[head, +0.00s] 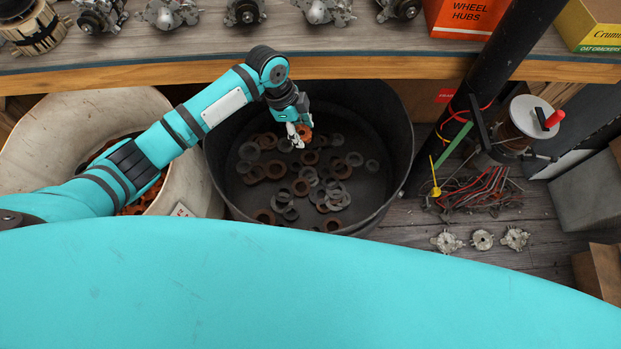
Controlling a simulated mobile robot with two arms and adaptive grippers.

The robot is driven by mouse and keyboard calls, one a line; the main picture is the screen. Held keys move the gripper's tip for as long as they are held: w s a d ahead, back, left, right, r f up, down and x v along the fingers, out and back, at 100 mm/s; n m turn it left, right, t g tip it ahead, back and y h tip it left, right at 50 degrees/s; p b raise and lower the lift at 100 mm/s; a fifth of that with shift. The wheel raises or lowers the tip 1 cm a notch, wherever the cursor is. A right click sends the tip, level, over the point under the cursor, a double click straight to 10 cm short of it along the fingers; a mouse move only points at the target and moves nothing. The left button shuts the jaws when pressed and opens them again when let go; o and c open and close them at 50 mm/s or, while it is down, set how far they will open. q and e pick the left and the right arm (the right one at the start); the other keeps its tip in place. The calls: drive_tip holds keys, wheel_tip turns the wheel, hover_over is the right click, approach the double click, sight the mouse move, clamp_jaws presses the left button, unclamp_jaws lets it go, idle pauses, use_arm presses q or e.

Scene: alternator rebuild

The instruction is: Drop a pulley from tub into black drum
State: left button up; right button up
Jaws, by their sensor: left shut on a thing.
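My left gripper (298,141) is shut on an orange-brown pulley (305,132), which shows partly behind the fingers. The gripper and pulley are over the inside of the black drum (393,190). Many rusty and grey ring-shaped parts lie on the drum floor. I cannot tell the exact height of the held pulley above them. The pale tub (45,128) stands left of the drum, with orange-brown parts inside. My left arm crosses over the tub and hides part of it. My right gripper is not in view.
A wooden bench edge (420,68) runs behind the drum, with alternator parts and an orange box (472,18) on it. A black post (490,75), a wire spool (530,117) and loose wires (480,190) are to the right. Small metal parts (482,240) lie on the floor.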

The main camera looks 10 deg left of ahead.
use_arm(q)
drive_tip(key=o, duration=1.3)
drive_tip(key=shift+o, duration=0.4)
drive_tip(key=shift+r, duration=0.1)
drive_tip(key=v, duration=1.2)
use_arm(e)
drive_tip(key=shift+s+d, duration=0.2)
